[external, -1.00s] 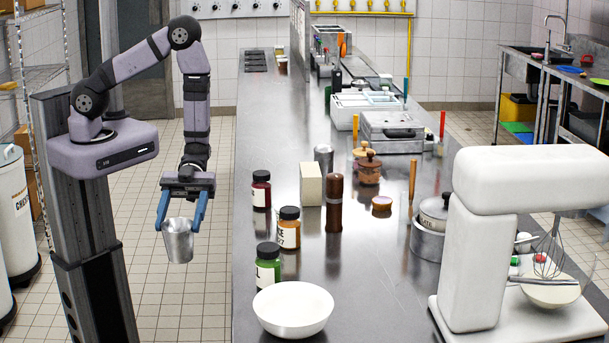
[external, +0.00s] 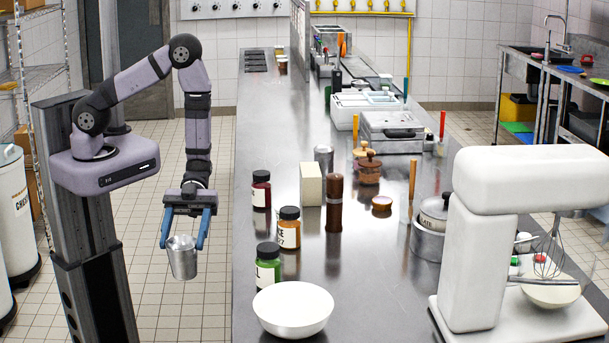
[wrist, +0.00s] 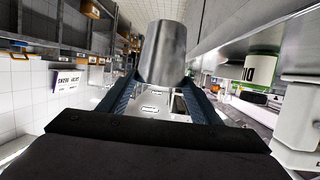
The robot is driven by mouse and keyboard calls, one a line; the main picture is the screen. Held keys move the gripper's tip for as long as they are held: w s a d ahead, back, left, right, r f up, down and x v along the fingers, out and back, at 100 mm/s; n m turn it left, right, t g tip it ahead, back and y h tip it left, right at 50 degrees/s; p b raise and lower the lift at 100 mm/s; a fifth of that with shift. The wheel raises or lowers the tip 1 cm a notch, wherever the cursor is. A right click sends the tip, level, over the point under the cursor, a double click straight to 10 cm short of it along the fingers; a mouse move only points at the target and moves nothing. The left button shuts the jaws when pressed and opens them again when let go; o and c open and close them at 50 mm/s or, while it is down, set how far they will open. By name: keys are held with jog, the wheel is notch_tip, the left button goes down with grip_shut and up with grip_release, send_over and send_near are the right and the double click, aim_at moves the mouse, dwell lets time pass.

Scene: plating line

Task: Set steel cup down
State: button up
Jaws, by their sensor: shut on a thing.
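The steel cup (external: 182,258) is held between the blue fingers of my gripper (external: 187,243), left of the counter in the external view. It hangs in front of the tiled floor, slightly tilted, with its open rim up. My gripper points down and is shut on it. In the wrist view the cup (wrist: 163,55) sits between the two fingertips of my gripper (wrist: 165,80). Nothing shows under the cup but air and floor.
The steel counter (external: 350,290) has a white bowl (external: 293,308) at its near left corner. Several jars (external: 268,268), a pepper mill (external: 334,200) and a pale block (external: 311,184) stand along its left side. A white mixer (external: 480,240) is at right. Bare counter lies between.

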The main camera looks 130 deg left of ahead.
jog(key=shift+r, duration=0.1)
notch_tip(320, 180, up, 13)
jog(key=w+a+r+n+t+y+p, duration=0.1)
jog(key=w+a+n+t+y, duration=0.4)
jog(key=w+a+n+y, duration=0.85)
jog(key=w+a+f+n+y+p, duration=0.1)
jog(key=w+a+y, duration=0.15)
jog(key=a, duration=0.55)
jog(key=w+a+n+y, duration=0.1)
jog(key=w+a, duration=0.3)
jog(key=a, duration=0.5)
jog(key=shift+g+y, duration=0.4)
jog(key=f, duration=0.5)
jog(key=shift+s, duration=0.3)
jog(key=shift+f, duration=0.15)
jog(key=shift+f+b, duration=1.75)
jog(key=shift+f, duration=1.5)
